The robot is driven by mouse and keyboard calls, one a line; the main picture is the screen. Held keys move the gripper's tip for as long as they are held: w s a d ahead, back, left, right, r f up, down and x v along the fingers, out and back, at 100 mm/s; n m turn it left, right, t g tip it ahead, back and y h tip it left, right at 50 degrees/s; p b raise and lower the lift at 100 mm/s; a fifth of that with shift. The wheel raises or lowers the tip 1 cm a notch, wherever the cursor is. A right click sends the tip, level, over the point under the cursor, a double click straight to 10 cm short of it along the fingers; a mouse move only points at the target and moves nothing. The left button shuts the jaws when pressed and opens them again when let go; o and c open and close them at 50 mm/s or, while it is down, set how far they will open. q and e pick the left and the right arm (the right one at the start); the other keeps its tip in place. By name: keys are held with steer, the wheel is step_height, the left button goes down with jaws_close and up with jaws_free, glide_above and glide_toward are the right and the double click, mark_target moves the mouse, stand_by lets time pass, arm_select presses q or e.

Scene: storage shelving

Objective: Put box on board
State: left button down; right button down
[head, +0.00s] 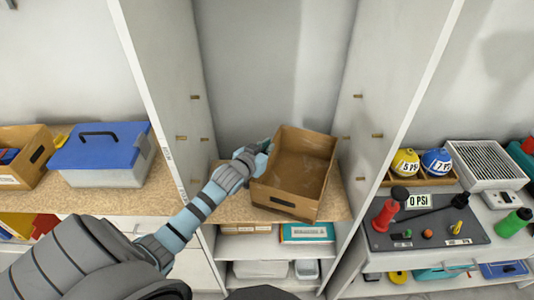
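An open, empty brown box (300,168) with a dark handle slot in its front wall is in the middle of the head view. It is turned at an angle, over or on the speckled tan board (232,207) of the central shelf bay. I cannot tell whether its base rests fully on the board. My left gripper (263,150) is at the box's left wall, near its upper rim. Its fingertips are partly hidden by the wall, so their opening does not show. My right gripper is not in view.
White upright panels (168,90) (385,120) close in the bay on both sides. A blue-lidded bin (100,150) stands on the left shelf. A bench at right holds a grey mat (425,225) with tools. A lower shelf holds a teal box (307,233).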

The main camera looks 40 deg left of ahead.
arm_select(q)
step_height(320, 180, down, 2)
steer(key=shift+f, duration=0.1)
steer(key=shift+w+a+f, duration=0.1)
steer(key=shift+w, duration=0.05)
steer(key=c, duration=1.8)
jaws_free()
steer(key=p+v, duration=0.2)
steer(key=v, duration=1)
